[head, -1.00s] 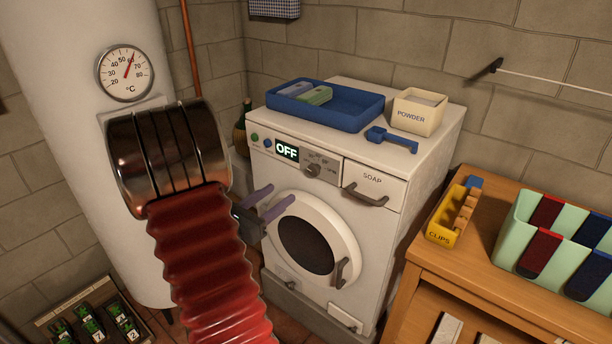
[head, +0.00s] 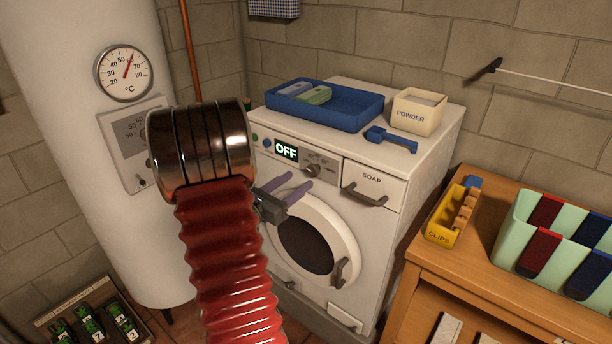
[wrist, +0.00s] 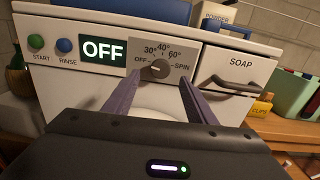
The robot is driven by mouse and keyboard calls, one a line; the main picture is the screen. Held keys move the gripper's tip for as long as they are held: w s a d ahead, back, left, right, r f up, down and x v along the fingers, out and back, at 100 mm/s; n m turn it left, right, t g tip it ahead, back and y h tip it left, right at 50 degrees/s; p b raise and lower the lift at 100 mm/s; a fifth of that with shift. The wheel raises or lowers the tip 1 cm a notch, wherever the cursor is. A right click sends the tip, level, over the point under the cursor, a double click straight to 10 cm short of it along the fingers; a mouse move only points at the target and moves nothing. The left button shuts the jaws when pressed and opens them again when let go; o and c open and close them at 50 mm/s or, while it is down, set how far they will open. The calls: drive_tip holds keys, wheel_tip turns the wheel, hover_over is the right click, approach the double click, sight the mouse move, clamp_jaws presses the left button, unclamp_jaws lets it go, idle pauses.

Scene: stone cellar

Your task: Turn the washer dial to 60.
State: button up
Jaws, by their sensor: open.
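The washer (head: 372,245) is white, with a round door and a control panel. Its dial (head: 312,170) is a small grey knob right of a display (head: 286,149) that reads OFF. In the wrist view the dial (wrist: 158,69) has marks OFF, 30°, 40°, 60° and SPIN around it; its pointer seems turned toward OFF. My gripper (head: 292,182) is open and empty, its two purple fingers pointing at the panel, a little below and left of the dial in the head view. In the wrist view the fingers (wrist: 163,95) flank the dial from below, apart from it.
Green START (wrist: 36,41) and blue RINSE (wrist: 65,45) buttons sit left of the display. The SOAP drawer handle (head: 364,194) juts out right of the dial. A blue tray (head: 345,124), powder box (head: 418,112) and blue scoop (head: 391,140) stand on top. A wooden table (head: 425,262) is at right.

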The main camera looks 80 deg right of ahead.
sight(311, 171)
drive_tip(key=x, duration=0.6)
drive_tip(key=shift+a, duration=0.1)
drive_tip(key=shift+c, duration=0.5)
drive_tip(key=c, duration=0.9)
drive_tip(key=shift+a, duration=0.1)
drive_tip(key=shift+c, duration=0.2)
